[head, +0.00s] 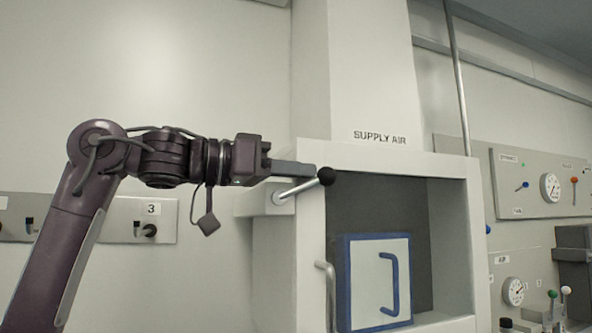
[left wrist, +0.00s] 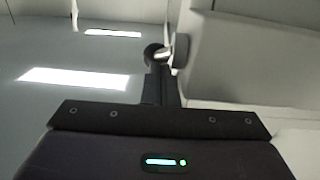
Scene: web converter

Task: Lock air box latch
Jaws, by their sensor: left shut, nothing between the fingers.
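The air box (head: 309,232) is a pale cabinet marked SUPPLY AIR with an open front. Its latch lever (head: 297,188) is a metal rod with a black ball knob (head: 326,176), at the upper left of the opening, slanting up to the right. My left gripper (head: 314,171) is shut and empty, pointing right, its fingertips beside the knob; whether they touch I cannot tell. In the left wrist view the left gripper (left wrist: 160,85) reaches up to the knob (left wrist: 153,52). My right gripper is in no view.
A blue-framed panel with a blue handle (head: 347,285) stands inside the box opening. A grey rod handle (head: 330,290) is at the opening's lower left. Gauge panels (head: 520,186) are on the right wall. Numbered plates (head: 165,207) are on the left wall.

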